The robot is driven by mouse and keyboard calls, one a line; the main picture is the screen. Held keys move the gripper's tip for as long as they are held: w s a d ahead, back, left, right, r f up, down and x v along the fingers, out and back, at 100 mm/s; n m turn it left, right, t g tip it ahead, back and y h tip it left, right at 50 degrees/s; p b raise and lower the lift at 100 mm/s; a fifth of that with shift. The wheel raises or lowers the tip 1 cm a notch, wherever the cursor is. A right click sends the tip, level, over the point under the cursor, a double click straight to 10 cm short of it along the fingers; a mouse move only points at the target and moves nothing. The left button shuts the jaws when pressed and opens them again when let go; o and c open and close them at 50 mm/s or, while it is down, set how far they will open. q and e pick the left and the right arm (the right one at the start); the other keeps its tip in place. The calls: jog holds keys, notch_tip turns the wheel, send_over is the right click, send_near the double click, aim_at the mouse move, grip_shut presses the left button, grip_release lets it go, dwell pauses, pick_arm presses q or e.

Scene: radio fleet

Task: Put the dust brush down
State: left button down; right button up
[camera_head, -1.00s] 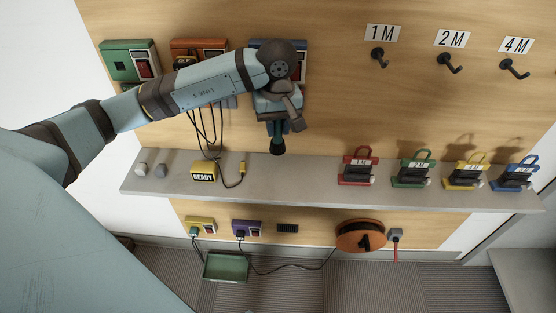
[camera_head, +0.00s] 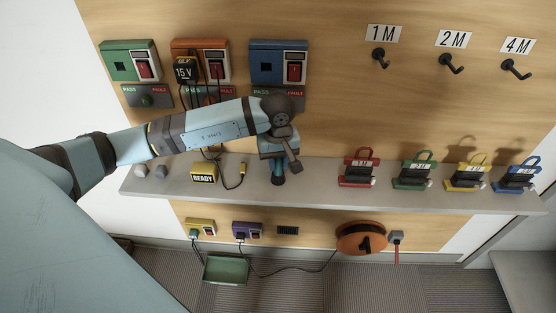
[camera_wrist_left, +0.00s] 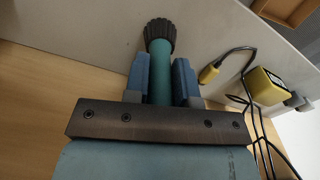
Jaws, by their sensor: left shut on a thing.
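The dust brush (camera_wrist_left: 160,68) has a teal handle and a dark bristle head. My left gripper (camera_wrist_left: 162,85) is shut on its handle, one blue finger on each side. In the head view the brush (camera_head: 277,181) points down from my left gripper (camera_head: 276,165), with its lower end over the grey shelf (camera_head: 320,190). I cannot tell whether that end touches the shelf. My right gripper is not in view.
A yellow READY block (camera_head: 204,173) with a cable stands on the shelf left of the brush. A red-handled 1M device (camera_head: 358,168) and similar green, yellow and blue ones stand to the right. Bare shelf lies between. A blue wall unit (camera_head: 279,63) is above.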

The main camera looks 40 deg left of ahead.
pick_arm(q)
jog(key=shift+f, duration=0.15)
jog(key=c, duration=0.9)
grip_release()
jog(key=shift+c, duration=0.2)
